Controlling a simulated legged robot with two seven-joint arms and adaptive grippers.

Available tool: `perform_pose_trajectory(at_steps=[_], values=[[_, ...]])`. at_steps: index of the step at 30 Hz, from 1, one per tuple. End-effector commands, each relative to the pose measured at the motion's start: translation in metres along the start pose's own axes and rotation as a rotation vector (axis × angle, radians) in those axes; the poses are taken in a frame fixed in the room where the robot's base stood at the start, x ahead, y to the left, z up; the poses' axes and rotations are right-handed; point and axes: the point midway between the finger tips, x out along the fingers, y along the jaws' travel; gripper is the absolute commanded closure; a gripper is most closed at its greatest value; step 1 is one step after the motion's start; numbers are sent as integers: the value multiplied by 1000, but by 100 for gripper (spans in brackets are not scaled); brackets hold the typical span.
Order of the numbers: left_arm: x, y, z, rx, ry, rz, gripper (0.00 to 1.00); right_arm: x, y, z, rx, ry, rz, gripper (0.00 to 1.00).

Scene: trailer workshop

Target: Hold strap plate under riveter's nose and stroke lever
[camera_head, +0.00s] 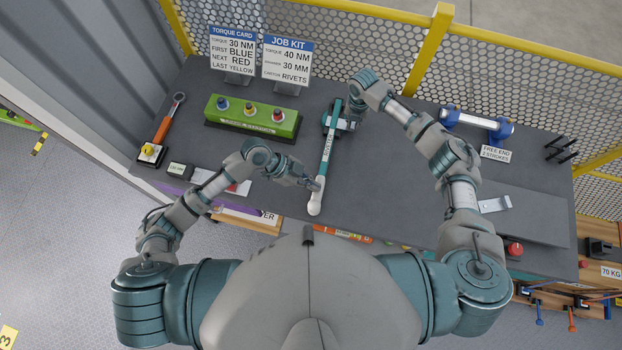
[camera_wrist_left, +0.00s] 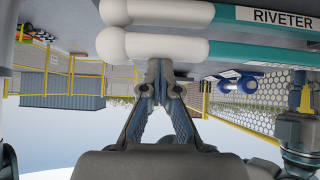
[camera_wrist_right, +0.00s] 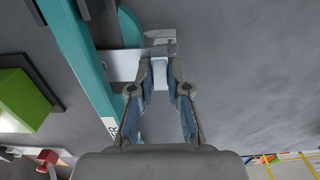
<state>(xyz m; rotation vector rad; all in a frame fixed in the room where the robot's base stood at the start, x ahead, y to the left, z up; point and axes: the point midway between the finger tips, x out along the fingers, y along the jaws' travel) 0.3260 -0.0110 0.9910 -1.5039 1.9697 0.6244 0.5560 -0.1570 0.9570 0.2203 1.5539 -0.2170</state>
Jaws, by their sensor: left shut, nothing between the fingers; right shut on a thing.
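The teal riveter (camera_head: 327,150) lies across the bench, its white-gripped handle end toward me. In the left wrist view its two handles (camera_wrist_left: 155,46) lie one above the other, close together. My left gripper (camera_head: 317,185) is shut and empty beside the white grips; in its wrist view the fingertips (camera_wrist_left: 165,70) are just below the lower grip. My right gripper (camera_wrist_right: 160,65) is shut on the silver strap plate (camera_wrist_right: 122,65), which reaches to the riveter's teal body. The riveter's nose is hidden, so I cannot tell exactly how the plate sits under it.
A green block with colored knobs (camera_head: 252,116) stands left of the riveter, near the torque card (camera_head: 232,52) and job kit sign (camera_head: 287,62). A ratchet wrench (camera_head: 168,120) lies far left. A blue-ended bar (camera_head: 477,124) and a free-end card (camera_head: 496,154) are right.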

Motion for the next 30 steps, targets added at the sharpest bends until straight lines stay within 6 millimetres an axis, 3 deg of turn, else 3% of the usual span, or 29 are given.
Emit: perform_pose_trajectory(at_steps=[1, 11, 16, 24, 30], values=[[10, 9, 18, -23, -35, 29, 100, 2, 0, 1, 1, 0, 1, 100], [-2, 7, 8, -20, -30, 22, 100, 3, 0, 1, 0, 0, 1, 100], [-30, 7, -22, -1, -9, 4, 100, 2, 0, -1, 0, -1, -2, 100], [-97, 8, -24, -2, -5, -2, 100, 1, 1, -3, 0, -1, -4, 100], [-123, 8, -27, 0, -2, -1, 100, 1, 0, -2, 0, -1, -2, 100]])
